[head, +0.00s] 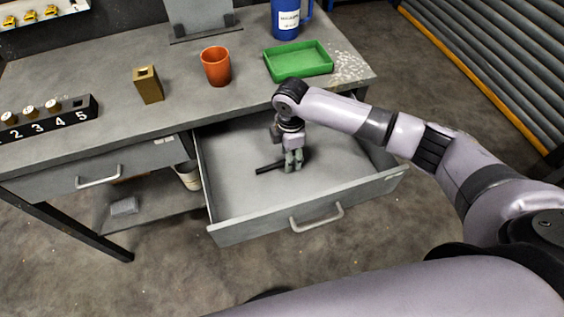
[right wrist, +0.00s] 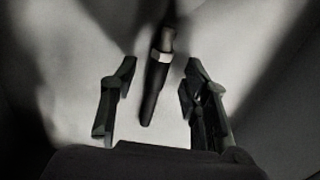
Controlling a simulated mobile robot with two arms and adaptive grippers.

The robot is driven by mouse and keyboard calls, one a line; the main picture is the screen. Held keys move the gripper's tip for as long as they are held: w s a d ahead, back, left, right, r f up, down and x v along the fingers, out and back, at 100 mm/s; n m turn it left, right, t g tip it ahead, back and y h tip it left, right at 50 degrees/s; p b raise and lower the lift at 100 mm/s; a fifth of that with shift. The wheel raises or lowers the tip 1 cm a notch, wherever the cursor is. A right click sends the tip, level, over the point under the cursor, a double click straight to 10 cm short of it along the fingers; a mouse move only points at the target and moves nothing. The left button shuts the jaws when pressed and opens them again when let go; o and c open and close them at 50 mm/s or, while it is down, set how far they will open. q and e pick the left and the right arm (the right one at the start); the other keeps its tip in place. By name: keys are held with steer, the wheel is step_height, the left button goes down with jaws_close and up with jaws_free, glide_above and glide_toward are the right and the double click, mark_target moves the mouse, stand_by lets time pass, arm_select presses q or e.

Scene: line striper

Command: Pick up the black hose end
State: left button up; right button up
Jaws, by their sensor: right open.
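The black hose end (head: 268,168) lies in the open drawer (head: 232,187), its dark tip showing to the left of my right gripper (head: 292,160). The gripper hides the rest of it in the head view. In the right wrist view the hose end (right wrist: 155,85) is a dark rod with a pale metal band, lying between the fingers. My right gripper (right wrist: 160,105) is open, pointing down into the drawer, with a gap on both sides of the rod. My left gripper is not seen.
The workbench top (head: 110,90) is above the drawer. It carries an orange cup (head: 216,67), a green tray (head: 298,60), a brass block (head: 148,85), a blue container (head: 286,18) and a numbered black rack (head: 48,121). The drawer's walls surround my right gripper.

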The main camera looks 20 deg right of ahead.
steer(key=shift+f, duration=0.7)
steer(key=shift+c, duration=0.2)
jaws_close()
